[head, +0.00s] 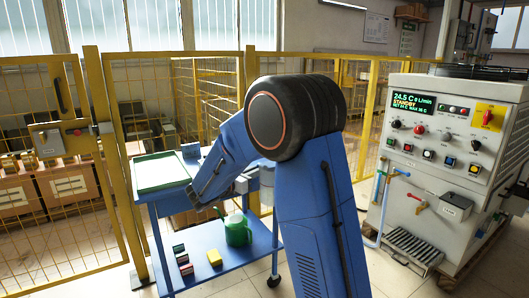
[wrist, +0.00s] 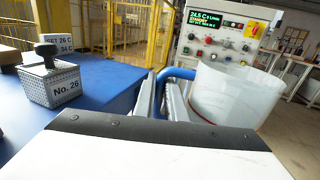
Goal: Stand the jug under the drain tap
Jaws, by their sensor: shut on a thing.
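In the wrist view a translucent white jug (wrist: 232,98) with a blue handle (wrist: 180,73) stands close at the right. My gripper (wrist: 163,92) is shut on the handle, with its jaws on either side of it. I cannot tell for sure which is the drain tap. In the wrist view the cabinet's panel (wrist: 222,42) is beyond the jug.
A blue cart (head: 150,207) carries a pale green tray (head: 160,172) on top. A green can (head: 238,230) and a yellow sponge (head: 214,257) are on its lower shelf. A labelled block (wrist: 55,83) stands on the blue top. A slatted grille (head: 412,245) lies below the taps.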

